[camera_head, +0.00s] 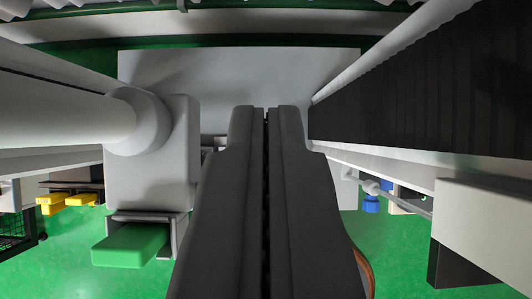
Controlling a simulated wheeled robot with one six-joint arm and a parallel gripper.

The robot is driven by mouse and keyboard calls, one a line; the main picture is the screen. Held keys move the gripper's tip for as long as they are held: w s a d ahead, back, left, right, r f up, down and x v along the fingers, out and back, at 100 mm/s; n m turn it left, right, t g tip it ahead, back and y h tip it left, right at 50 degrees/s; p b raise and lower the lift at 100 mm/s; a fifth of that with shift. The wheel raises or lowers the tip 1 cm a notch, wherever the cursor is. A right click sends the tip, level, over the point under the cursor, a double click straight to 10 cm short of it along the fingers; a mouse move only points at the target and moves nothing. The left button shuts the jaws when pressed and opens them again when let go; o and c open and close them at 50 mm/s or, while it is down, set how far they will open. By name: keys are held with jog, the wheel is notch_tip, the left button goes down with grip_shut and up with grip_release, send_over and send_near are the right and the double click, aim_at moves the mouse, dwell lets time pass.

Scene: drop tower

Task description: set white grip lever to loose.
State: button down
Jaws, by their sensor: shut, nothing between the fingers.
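My gripper (266,112) is in the middle of the view, its two dark fingers shut side by side with nothing between them. The fingers point away toward a grey plate (245,70). They hide the middle of the scene and part of the plate's lower edge. I cannot make out a white grip lever for certain. A light grey cylinder (60,112) with a rounded end comes in from the left and meets a grey block (155,170). A green block (132,244) sits in a grey holder below that block, left of the fingers.
A dark ribbed panel (430,90) with a light rail runs close on the right. A pale box (490,230) stands at the lower right. Yellow parts (65,202) show at the far left and a blue part (371,204) right of my gripper. The green floor (80,265) lies below.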

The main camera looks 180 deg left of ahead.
jog(key=shift+s+f, duration=0.55)
jog(key=shift+s, duration=0.2)
jog(key=shift+s+f, duration=0.55)
jog(key=shift+s, duration=0.2)
jog(key=shift+s, duration=0.2)
jog(key=shift+s+t, duration=0.2)
jog(key=shift+t, duration=0.1)
